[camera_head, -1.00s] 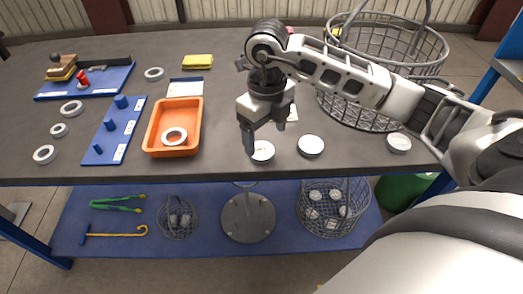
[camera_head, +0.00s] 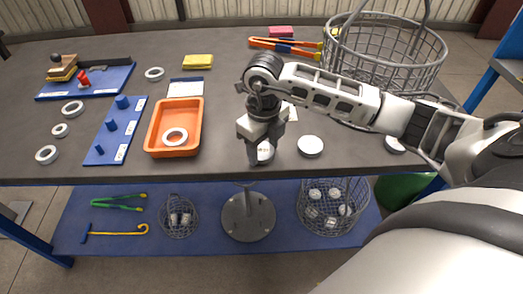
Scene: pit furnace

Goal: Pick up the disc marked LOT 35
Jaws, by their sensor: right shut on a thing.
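My right gripper (camera_head: 260,157) points down at the front part of the grey table (camera_head: 225,140). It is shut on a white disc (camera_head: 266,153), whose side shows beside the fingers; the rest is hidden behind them. The disc is at table height, and I cannot tell whether it still touches the table. Any lot marking on it is too small to read. Another white disc (camera_head: 310,146) lies just to the right, and a further disc (camera_head: 394,145) is partly behind my right arm. My left gripper is not in view.
An orange tray (camera_head: 152,142) holding a ring stands left of the gripper, beside a blue peg board (camera_head: 110,140). A large wire basket (camera_head: 437,52) stands at the back right. Orange-handled tongs (camera_head: 290,47) lie at the back. The lower blue shelf (camera_head: 75,215) holds small baskets.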

